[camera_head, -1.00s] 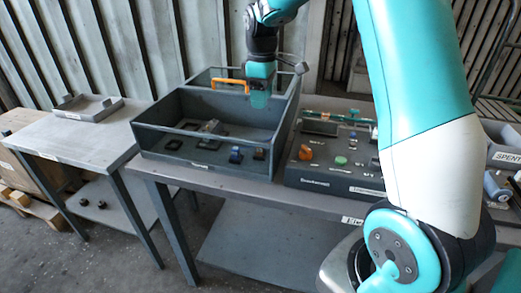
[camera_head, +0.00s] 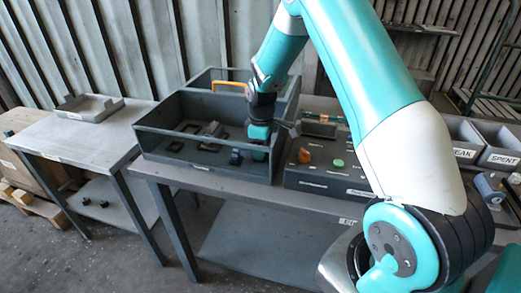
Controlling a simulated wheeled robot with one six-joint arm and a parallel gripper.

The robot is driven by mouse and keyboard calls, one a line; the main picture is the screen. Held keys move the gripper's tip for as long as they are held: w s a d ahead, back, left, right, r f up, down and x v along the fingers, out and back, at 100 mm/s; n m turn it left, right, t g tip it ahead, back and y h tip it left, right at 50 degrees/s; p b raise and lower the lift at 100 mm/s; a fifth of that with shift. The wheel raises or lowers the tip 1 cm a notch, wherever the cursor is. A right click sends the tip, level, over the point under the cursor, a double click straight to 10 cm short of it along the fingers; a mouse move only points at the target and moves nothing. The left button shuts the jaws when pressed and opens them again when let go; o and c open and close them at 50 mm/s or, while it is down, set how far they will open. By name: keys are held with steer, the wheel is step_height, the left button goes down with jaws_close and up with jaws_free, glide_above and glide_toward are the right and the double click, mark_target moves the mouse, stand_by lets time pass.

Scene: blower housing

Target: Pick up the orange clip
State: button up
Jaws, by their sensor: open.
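My gripper (camera_head: 259,150) points down into the front compartment of the grey divided tote (camera_head: 200,173), near its right wall. It is open; its fingertips are small and partly lost against dark parts, so I cannot tell whether they touch anything. I cannot make out for sure which thing is the orange clip. An orange piece (camera_head: 304,156) sits on the grey panel box right of the tote. A dark blue part (camera_head: 236,156) lies just left of my gripper.
Dark flat parts (camera_head: 187,128) lie in the tote's left half. The grey panel box (camera_head: 325,185) also bears a green knob (camera_head: 339,163). Grey bins, one marked SPENT (camera_head: 500,158), stand at right. A side table (camera_head: 85,145) at left bears a shallow tray (camera_head: 88,106).

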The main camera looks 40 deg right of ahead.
steer(key=shift+f, duration=0.25)
steer(key=c, duration=0.8)
steer(key=shift+r, duration=0.1)
steer(key=shift+c, duration=0.2)
